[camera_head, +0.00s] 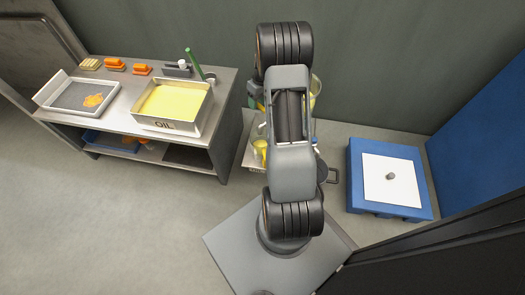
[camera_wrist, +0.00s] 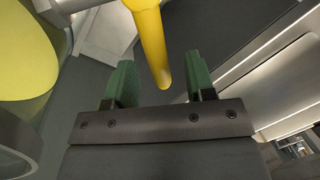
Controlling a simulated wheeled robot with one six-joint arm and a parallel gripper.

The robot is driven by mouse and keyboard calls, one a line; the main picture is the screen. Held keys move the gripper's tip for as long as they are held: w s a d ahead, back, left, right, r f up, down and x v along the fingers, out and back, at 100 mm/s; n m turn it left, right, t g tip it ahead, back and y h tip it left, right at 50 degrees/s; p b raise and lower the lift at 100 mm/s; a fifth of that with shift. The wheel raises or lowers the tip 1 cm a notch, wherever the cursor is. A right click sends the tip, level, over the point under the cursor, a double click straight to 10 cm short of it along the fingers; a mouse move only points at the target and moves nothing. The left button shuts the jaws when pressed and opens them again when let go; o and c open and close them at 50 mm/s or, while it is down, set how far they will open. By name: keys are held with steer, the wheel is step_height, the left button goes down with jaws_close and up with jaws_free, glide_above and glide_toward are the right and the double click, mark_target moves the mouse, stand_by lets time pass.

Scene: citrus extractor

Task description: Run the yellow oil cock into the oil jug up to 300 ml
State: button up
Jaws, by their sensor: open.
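In the wrist view my gripper (camera_wrist: 157,82) is open, with green pads on its two fingers. A yellow bar (camera_wrist: 150,40), which looks like the oil cock's handle, comes down from the top edge. Its rounded end lies between the fingers in the picture, with a gap on each side; I cannot tell its depth. A large yellow rounded thing (camera_wrist: 25,55) fills the upper left. In the head view my arm hides the gripper and most of the extractor. A small yellow part (camera_head: 260,146) shows left of the arm. I cannot make out the oil jug or any level marks.
A grey bench (camera_head: 225,92) stands at the left. It bears a yellow-filled box marked OIL (camera_head: 165,124), a shallow tray (camera_head: 48,97) with orange bits, and several brushes or blocks. A blue box with a white top (camera_head: 400,185) stands right. Floor at lower left is clear.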

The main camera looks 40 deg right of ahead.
steer(key=shift+w, duration=0.1)
steer(key=w, duration=0.6)
steer(key=shift+w+p, duration=0.4)
steer(key=shift+p, duration=0.05)
stand_by(0.3)
stand_by(0.4)
step_height(320, 180, up, 14)
steer(key=d+p, duration=0.2)
steer(key=p, duration=0.2)
steer(key=shift+d+f+p, duration=0.25)
steer(key=shift+d+p, duration=0.05)
steer(key=shift+d, duration=0.05)
steer(key=shift+w, duration=0.1)
